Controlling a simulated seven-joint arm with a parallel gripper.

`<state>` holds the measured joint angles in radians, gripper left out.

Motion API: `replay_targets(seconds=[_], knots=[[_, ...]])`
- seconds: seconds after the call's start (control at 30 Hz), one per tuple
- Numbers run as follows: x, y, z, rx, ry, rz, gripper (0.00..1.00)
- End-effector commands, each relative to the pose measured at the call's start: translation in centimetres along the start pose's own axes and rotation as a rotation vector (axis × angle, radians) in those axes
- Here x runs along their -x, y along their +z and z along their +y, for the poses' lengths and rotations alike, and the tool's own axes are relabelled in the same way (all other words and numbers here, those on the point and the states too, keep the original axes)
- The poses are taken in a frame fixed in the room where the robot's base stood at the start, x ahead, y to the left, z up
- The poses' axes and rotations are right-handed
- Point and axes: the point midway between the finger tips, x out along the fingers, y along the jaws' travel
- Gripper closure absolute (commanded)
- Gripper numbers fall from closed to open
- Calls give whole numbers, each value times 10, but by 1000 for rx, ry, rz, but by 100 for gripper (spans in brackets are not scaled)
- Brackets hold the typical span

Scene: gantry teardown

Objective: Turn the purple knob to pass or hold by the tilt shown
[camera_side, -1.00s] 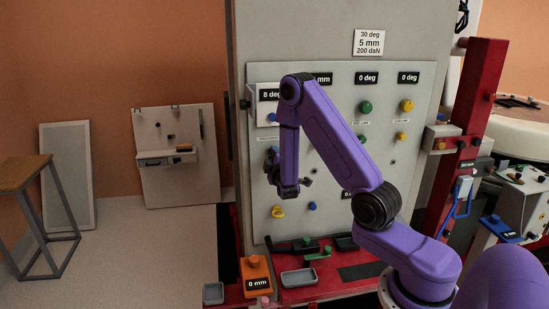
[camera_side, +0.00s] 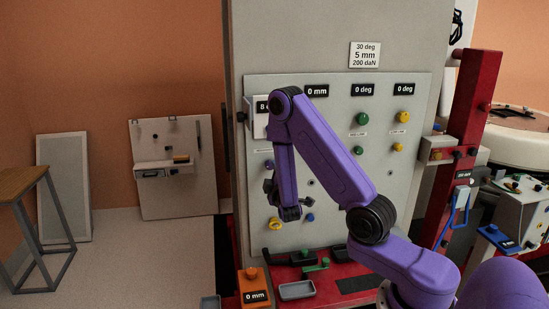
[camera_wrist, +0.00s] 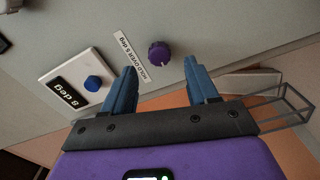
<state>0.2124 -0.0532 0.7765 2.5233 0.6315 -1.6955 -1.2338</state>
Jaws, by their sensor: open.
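The purple knob (camera_wrist: 160,53) is on the grey panel in the wrist view, with a pale mark at its lower rim. Beside it a white label (camera_wrist: 131,56) reads "HOLD OVER 5 deg". A black display (camera_wrist: 74,97) reads "8 deg", next to a blue knob (camera_wrist: 93,83). My gripper (camera_wrist: 161,68) is open and empty; its blue fingers point toward the panel on either side of the purple knob's line, apart from it. In the side view the purple knob (camera_side: 269,165) shows just above my gripper (camera_side: 269,192). The arm partly covers the 8 display there.
The grey panel (camera_side: 330,225) carries green and yellow knobs and displays reading 0 mm and 0 deg. A yellow knob (camera_side: 274,224) is below my gripper. An orange box (camera_side: 254,286) and a grey tray (camera_side: 297,291) sit at the panel's foot.

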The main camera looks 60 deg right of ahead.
Motion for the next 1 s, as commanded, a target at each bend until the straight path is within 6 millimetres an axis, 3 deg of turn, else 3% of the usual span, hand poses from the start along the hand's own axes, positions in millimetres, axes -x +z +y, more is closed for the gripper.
replay_targets(seconds=[0.03,1.0], knots=[[8,0,1,2,-1,2,42],[5,-16,64,-3,3,-1,42]])
